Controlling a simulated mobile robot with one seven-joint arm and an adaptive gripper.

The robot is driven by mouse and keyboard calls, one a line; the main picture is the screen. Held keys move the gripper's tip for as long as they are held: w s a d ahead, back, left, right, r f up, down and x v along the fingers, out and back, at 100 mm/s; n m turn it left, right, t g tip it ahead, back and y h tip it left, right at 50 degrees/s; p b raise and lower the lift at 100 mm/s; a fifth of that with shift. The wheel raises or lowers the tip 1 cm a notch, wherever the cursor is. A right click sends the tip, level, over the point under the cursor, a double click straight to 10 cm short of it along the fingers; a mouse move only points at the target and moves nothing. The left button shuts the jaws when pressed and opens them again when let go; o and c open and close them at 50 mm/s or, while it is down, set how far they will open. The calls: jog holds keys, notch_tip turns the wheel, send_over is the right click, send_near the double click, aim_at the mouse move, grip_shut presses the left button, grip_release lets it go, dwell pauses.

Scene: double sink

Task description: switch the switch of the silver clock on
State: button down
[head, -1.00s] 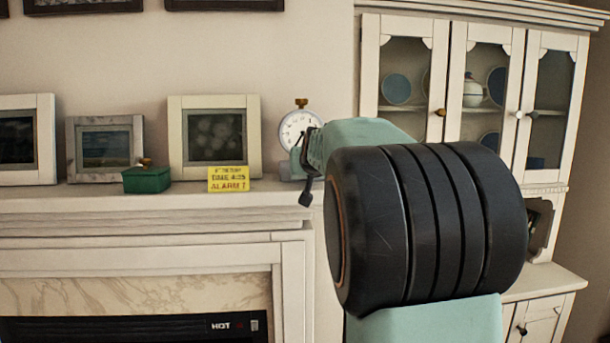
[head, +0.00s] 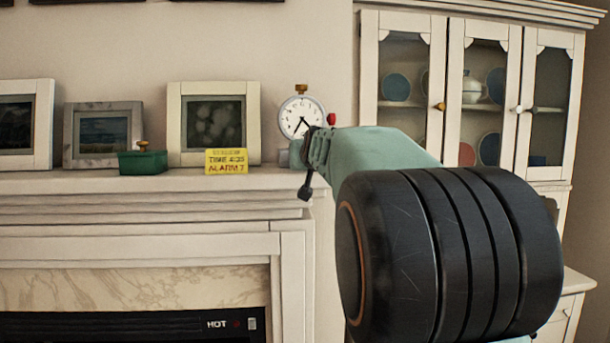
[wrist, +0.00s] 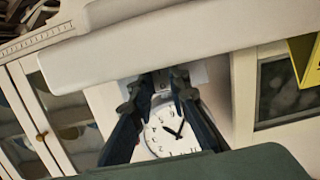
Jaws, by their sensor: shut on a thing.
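The silver clock (head: 301,115) stands upright at the right end of the mantel, with a white dial, black hands and a brass knob on top. My gripper (head: 306,160) is at its lower right front and hides part of its base. In the wrist view the two dark fingers of my gripper (wrist: 158,84) close in around the lower part of the clock (wrist: 170,132), whose dial shows between them. A small red piece (head: 331,119) shows right of the dial; I cannot tell whether it belongs to the clock. I cannot make out the switch's setting.
Left of the clock on the mantel (head: 60,184) are a yellow note (head: 227,161), a green box (head: 143,163) and several picture frames (head: 213,124). A white glass-door cabinet (head: 452,150) stands at the right. The mantel front is clear.

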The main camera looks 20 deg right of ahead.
jog(key=shift+f+b, duration=0.2)
jog(key=shift+b, duration=0.65)
jog(key=shift+r+t+b, duration=0.2)
jog(key=shift+t+b, duration=0.15)
jog(key=shift+t, duration=0.05)
jog(key=c, duration=1.8)
grip_release()
jog(key=shift+c, duration=0.2)
jog(key=v, duration=0.7)
jog(key=shift+s, duration=0.25)
jog(key=shift+a, duration=0.1)
